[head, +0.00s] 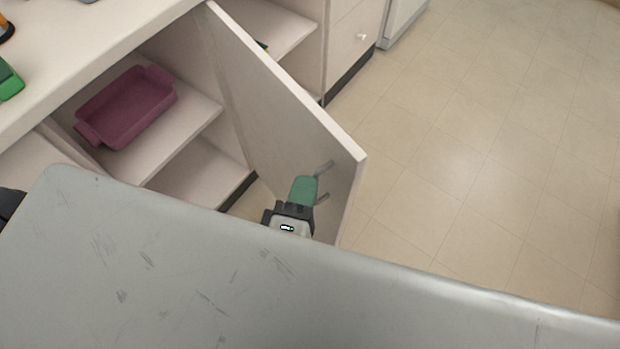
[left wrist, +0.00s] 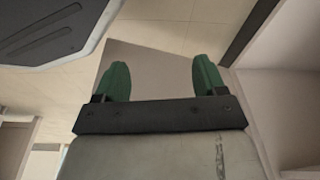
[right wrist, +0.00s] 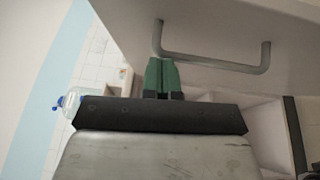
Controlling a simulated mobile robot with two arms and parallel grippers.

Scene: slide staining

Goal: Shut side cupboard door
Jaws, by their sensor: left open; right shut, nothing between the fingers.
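The side cupboard door (head: 265,95) stands wide open in the head view, a pale panel swung out from the cupboard front. Its grey bar handle (head: 325,167) is near the free edge, and it also shows in the right wrist view (right wrist: 215,63). My right gripper (head: 304,185) is shut and empty, with its green fingertips by the door face next to the handle. In the right wrist view its fingertips (right wrist: 162,62) are close to one end of the handle; I cannot tell if they touch. My left gripper (left wrist: 161,78) is open and empty in the left wrist view.
The open cupboard has shelves with a maroon tray (head: 128,107) on one. A pale countertop (head: 90,45) runs above it, with a green object (head: 9,80) at the left. A drawer unit (head: 352,45) stands beyond the door. The tiled floor at right is clear.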

